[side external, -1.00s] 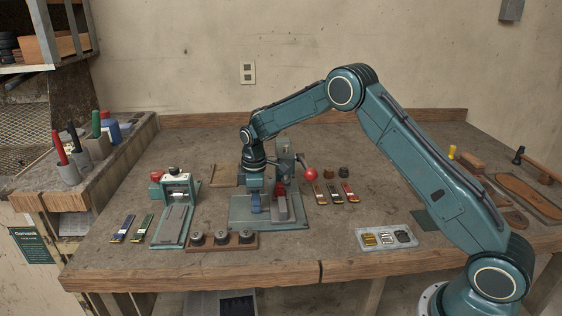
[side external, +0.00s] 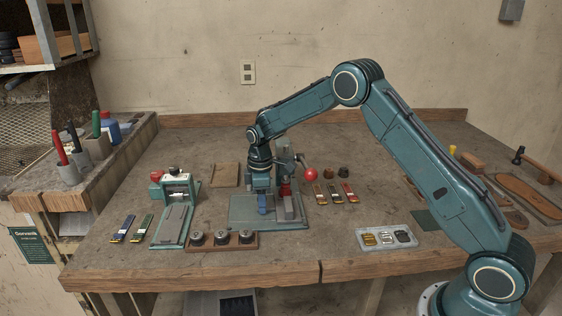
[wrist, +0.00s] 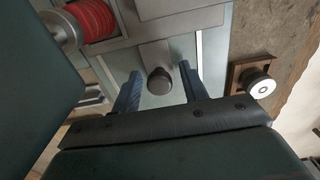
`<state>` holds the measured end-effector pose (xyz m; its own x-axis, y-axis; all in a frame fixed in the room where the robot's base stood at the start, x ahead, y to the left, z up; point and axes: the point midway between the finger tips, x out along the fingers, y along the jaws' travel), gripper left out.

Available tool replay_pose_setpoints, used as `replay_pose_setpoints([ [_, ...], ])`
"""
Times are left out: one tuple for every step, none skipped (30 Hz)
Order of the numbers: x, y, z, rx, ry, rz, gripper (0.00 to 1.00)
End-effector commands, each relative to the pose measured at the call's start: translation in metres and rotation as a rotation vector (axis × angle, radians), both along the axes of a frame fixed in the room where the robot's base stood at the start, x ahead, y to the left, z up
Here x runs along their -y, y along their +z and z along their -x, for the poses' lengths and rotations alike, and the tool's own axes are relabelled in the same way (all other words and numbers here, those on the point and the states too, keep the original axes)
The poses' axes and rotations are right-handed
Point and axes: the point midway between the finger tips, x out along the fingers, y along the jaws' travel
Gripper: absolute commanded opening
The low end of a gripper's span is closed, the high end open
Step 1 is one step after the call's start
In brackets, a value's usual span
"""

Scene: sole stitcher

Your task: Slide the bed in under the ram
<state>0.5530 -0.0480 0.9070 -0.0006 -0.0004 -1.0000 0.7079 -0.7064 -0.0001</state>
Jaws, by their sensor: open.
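The stitcher stands mid-bench on a green base plate (side external: 240,219), with an upright post (side external: 284,160) and a red ball lever (side external: 310,174). The bed, a grey block (side external: 288,208), sits low on the plate; in the wrist view its grey body (wrist: 180,15) has a short stub ending in a dark round knob (wrist: 159,82). My gripper (side external: 263,206) is low over the plate, left of the bed. In the wrist view its open blue fingers (wrist: 160,72) stand either side of the knob, with gaps showing. The ram cannot be clearly made out; a red ribbed part (wrist: 90,20) shows beside the bed.
A smaller green press (side external: 176,205) stands left, and a wooden rack with several dark knobs (side external: 222,241) lies in front of the plate. Coloured strips (side external: 334,192) lie right of the stitcher. A tray (side external: 388,238) sits front right. Bare bench separates them.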

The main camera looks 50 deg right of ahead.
Motion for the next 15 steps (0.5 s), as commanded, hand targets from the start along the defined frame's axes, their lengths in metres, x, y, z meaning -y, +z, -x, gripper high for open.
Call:
replay_pose_setpoints([
  [0.000,0.000,0.000,0.000,0.000,0.000,0.44],
  [0.000,0.000,0.000,0.000,0.000,0.000,0.44],
  [0.000,0.001,0.000,0.000,0.000,0.000,0.44],
  [0.000,0.001,0.000,0.001,0.000,0.001,0.44],
  [0.000,0.002,0.000,0.001,0.000,0.001,0.44],
  [0.000,0.004,0.000,0.001,0.000,0.000,0.44],
  [0.000,0.005,0.000,0.001,0.000,0.000,0.44],
  [0.000,0.006,0.000,0.002,0.000,0.001,0.44],
  [0.000,0.008,-0.001,0.002,-0.001,0.001,0.44],
  [0.000,0.010,-0.001,0.002,-0.001,0.001,0.44],
  [0.000,0.012,-0.001,0.002,0.000,0.001,0.44],
  [0.000,0.014,0.000,0.001,0.000,0.000,0.44],
  [0.000,0.016,0.000,0.001,-0.001,0.000,0.44],
  [0.000,0.017,0.000,0.001,-0.001,0.001,0.44],
  [0.000,0.019,0.000,0.001,-0.001,0.000,0.44],
])
